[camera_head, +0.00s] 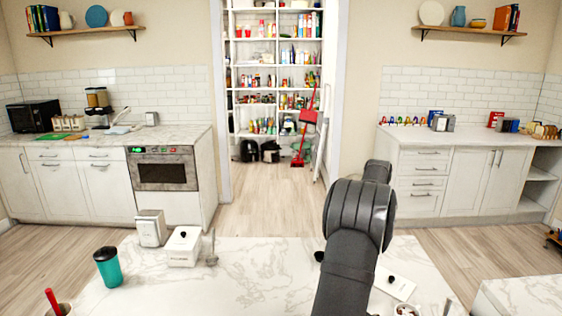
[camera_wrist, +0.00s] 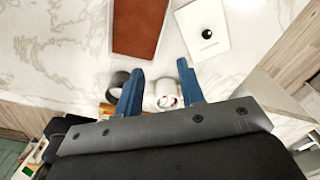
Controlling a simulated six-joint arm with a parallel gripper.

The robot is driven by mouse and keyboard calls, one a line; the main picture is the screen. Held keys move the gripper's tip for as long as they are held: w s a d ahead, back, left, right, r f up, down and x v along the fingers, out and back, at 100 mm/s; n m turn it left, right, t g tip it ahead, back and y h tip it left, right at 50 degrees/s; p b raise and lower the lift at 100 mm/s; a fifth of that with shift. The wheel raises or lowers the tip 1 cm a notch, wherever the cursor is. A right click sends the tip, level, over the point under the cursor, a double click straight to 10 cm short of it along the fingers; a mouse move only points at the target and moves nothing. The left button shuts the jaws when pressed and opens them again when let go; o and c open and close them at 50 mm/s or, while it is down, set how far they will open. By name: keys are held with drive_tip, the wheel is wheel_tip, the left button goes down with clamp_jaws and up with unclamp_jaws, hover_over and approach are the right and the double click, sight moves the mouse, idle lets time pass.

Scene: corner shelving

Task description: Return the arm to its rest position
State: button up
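My arm (camera_head: 350,245) rises over the marble counter (camera_head: 262,275), right of centre in the head view, with its elbow bent. My gripper is hidden in that view. In the wrist view my gripper (camera_wrist: 160,82) has its two blue fingers spread apart. I see no object clamped between them. A small white round item (camera_wrist: 165,101) shows between and beyond the fingers, seemingly lower down. A dark ring-shaped item (camera_wrist: 115,84) shows beside the left finger, partly hidden by it.
On the counter are a teal cup (camera_head: 108,270), a white box (camera_head: 184,248) and a napkin holder (camera_head: 151,229). The wrist view shows a brown tray (camera_wrist: 138,27) and a white item with a black knob (camera_wrist: 201,30). The counter's middle is clear. Shelving (camera_head: 270,75) stands far back.

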drive_tip(key=s+d+r+n, duration=0.1)
drive_tip(key=s+d+n, duration=0.7)
drive_tip(key=n, duration=0.8)
drive_tip(key=shift+s+d+r+n+t, duration=0.2)
drive_tip(key=shift+d+n+t, duration=0.2)
drive_tip(key=shift+d, duration=0.4)
drive_tip(key=shift+o, duration=0.2)
drive_tip(key=o, duration=0.3)
drive_tip(key=shift+s+d+r, duration=0.1)
drive_tip(key=shift+s+d, duration=0.1)
drive_tip(key=o, duration=1.1)
drive_tip(key=s+d+m, duration=0.1)
drive_tip(key=s+d, duration=0.1)
drive_tip(key=s, duration=0.2)
drive_tip(key=s+d+r+m, duration=0.1)
drive_tip(key=s+d+m, duration=0.1)
drive_tip(key=s, duration=0.2)
drive_tip(key=s+d+r+m, duration=0.1)
drive_tip(key=s+d+m, duration=0.1)
drive_tip(key=s, duration=0.3)
drive_tip(key=shift+r+g, duration=0.25)
drive_tip(key=shift+g, duration=0.15)
drive_tip(key=shift+c, duration=0.2)
wheel_tip(320, 180, down, 10)
drive_tip(key=shift+s+d+r, duration=0.1)
drive_tip(key=shift+s, duration=0.05)
